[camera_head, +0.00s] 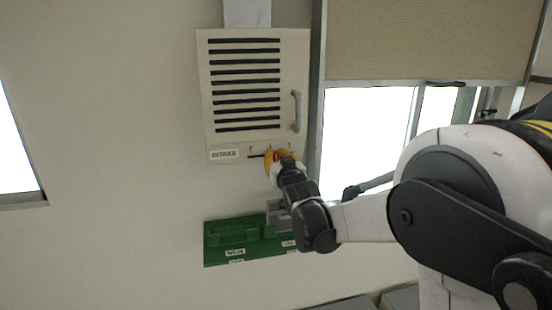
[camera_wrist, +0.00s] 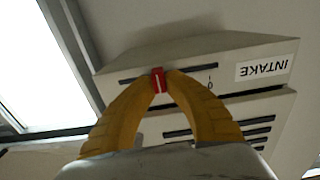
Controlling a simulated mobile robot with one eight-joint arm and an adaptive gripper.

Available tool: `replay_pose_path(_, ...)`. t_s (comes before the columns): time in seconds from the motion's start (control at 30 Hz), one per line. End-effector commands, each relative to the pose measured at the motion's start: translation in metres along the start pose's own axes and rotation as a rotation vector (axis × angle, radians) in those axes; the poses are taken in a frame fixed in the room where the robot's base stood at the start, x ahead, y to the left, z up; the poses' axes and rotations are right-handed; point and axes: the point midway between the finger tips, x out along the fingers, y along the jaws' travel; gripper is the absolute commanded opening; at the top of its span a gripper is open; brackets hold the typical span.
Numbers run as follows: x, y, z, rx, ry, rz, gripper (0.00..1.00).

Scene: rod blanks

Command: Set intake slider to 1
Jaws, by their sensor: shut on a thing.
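The intake slider's red knob (camera_wrist: 158,80) with a white line sits part-way along a dark slot (camera_wrist: 130,79) in the cream vent unit's edge panel. In the wrist view, the panel is upside down, with its INTAKE label (camera_wrist: 267,67) at the right and a small mark like a 0 nearer the label. My gripper (camera_wrist: 159,77) has its yellow fingers shut on the red knob, one on each side. In the head view, my gripper (camera_head: 279,158) covers the right part of the slot, and only a little red shows. The mark for 1 cannot be read.
The vent unit (camera_head: 204,90) has dark louvres and a grey handle (camera_head: 296,111) above the slider, at its right side. A green labelled box (camera_head: 218,245) hangs on the wall below. A bright window (camera_head: 362,130) is at the right. Bare wall lies to the left.

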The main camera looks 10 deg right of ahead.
Motion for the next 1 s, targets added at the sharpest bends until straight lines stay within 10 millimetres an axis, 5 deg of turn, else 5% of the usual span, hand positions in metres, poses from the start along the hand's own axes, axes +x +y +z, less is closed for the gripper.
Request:
replay_pose_path(0.1,0.0,-0.002,-0.001,0.0,0.001,-0.002,0.0)
replay_pose_path(0.13,0.0,-0.002,-0.001,0.0,0.001,-0.002,0.18)
replay_pose_path(0.2,0.0,-0.001,-0.001,-0.001,0.001,-0.002,0.36)
replay_pose_path(0.57,-0.004,-0.001,-0.001,0.0,0.0,-0.002,0.36)
replay_pose_path(1.0,-0.09,0.001,0.0,0.001,0.001,0.001,0.36)
